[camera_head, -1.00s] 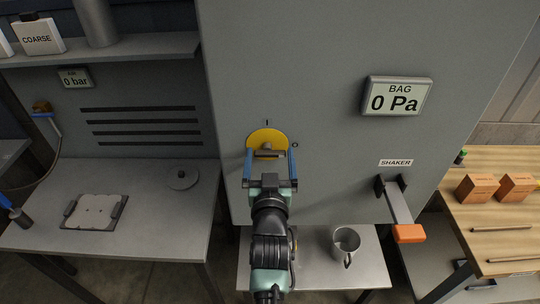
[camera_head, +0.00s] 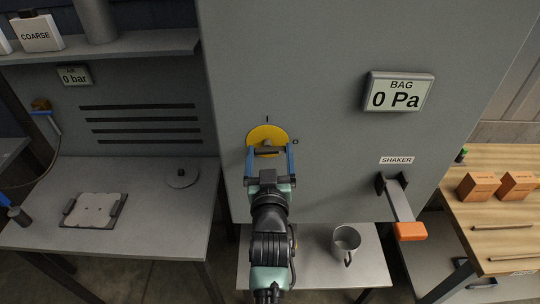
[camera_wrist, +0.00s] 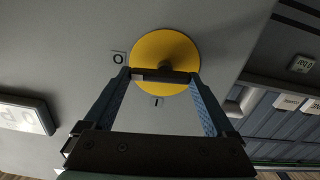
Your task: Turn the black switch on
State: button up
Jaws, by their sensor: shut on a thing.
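The black switch (camera_wrist: 170,75) is a dark bar handle with a pale mark at one end, on a round yellow plate (camera_head: 265,135) fixed to the grey cabinet front. In the wrist view the bar lies level, its pale-marked end toward the "O" label (camera_wrist: 118,58). The "I" label (camera_wrist: 157,101) is below the plate in that view; in the head view "I" is above it and "O" to its right. My gripper (camera_head: 268,152) has its blue fingers at the two ends of the bar, shut on it. The fingers partly hide the bar's ends.
A "BAG 0 Pa" display (camera_head: 397,92) is on the cabinet at right. A shaker lever with an orange grip (camera_head: 410,231) juts out below it. A metal mug (camera_head: 346,243) stands on the low table (camera_head: 312,268). A side bench with a pale plate (camera_head: 95,210) is at left.

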jog(key=n+b, duration=0.2)
jog(key=n, duration=0.2)
jog(key=n+b, duration=0.1)
jog(key=n, duration=0.2)
jog(key=shift+a+r+n, duration=0.1)
jog(key=shift+n, duration=0.3)
jog(key=n, duration=0.5)
jog(key=shift+a+r+p, duration=0.1)
jog(key=shift+a+p, duration=0.1)
jog(key=shift+p, duration=0.1)
jog(key=shift+a+n+p, duration=0.15)
jog(key=shift+n+p, duration=0.5)
jog(key=shift+n, duration=1.35)
jog(key=o, duration=1.1)
jog(key=shift+c, duration=0.2)
jog(key=shift+s, duration=0.15)
